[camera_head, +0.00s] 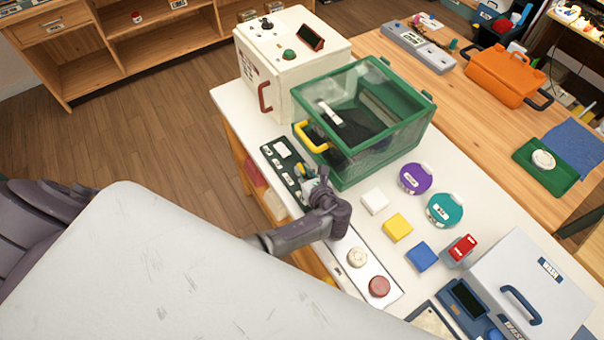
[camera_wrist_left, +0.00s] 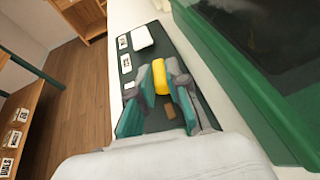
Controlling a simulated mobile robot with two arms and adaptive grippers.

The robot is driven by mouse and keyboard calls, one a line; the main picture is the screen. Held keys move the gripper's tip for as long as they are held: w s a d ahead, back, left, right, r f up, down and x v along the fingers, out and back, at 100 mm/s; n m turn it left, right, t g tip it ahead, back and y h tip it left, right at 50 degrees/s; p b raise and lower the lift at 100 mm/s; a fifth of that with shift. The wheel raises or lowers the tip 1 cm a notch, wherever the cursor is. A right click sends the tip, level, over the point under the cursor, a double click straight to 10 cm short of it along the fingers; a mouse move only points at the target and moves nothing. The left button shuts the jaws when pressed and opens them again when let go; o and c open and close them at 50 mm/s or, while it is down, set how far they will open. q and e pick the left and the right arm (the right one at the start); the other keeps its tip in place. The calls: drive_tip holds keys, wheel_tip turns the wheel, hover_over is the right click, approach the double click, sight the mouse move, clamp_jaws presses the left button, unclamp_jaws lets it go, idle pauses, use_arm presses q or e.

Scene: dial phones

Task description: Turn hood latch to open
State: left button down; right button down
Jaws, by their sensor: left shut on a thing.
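A clear-sided hood with a green frame (camera_head: 420,112) stands on the white bench, with a yellow handle (camera_head: 311,138) on its front. A dark green panel (camera_head: 270,150) with white labels lies along the bench edge in front of it. The panel also shows in the left wrist view (camera_wrist_left: 150,67). My left gripper (camera_head: 308,180) is over the near part of this panel. In the left wrist view, its fingers (camera_wrist_left: 160,85) are shut on a yellow latch-like piece (camera_wrist_left: 161,77). The fingers hide the piece's lower part. My right gripper is not in view.
Purple (camera_head: 415,178) and teal (camera_head: 444,210) round containers and white, yellow and blue blocks stand to the right. A strip with a red knob (camera_head: 379,286) lies nearer me.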

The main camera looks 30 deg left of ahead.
use_arm(q)
drive_tip(key=shift+w+d+f+n+g+y+b, duration=0.1)
drive_tip(key=shift+n+g+y+b, duration=0.15)
drive_tip(key=shift+n+g, duration=0.2)
drive_tip(key=shift+w+n+g+y+b, duration=0.1)
drive_tip(key=shift+n+g+y+b, duration=0.15)
drive_tip(key=shift+n+g, duration=0.2)
drive_tip(key=shift+g, duration=0.3)
drive_tip(key=c, duration=1.1)
unclamp_jaws()
drive_tip(key=shift+c, duration=0.2)
drive_tip(key=v, duration=1.2)
drive_tip(key=shift+s+f, duration=0.1)
drive_tip(key=shift+f, duration=0.05)
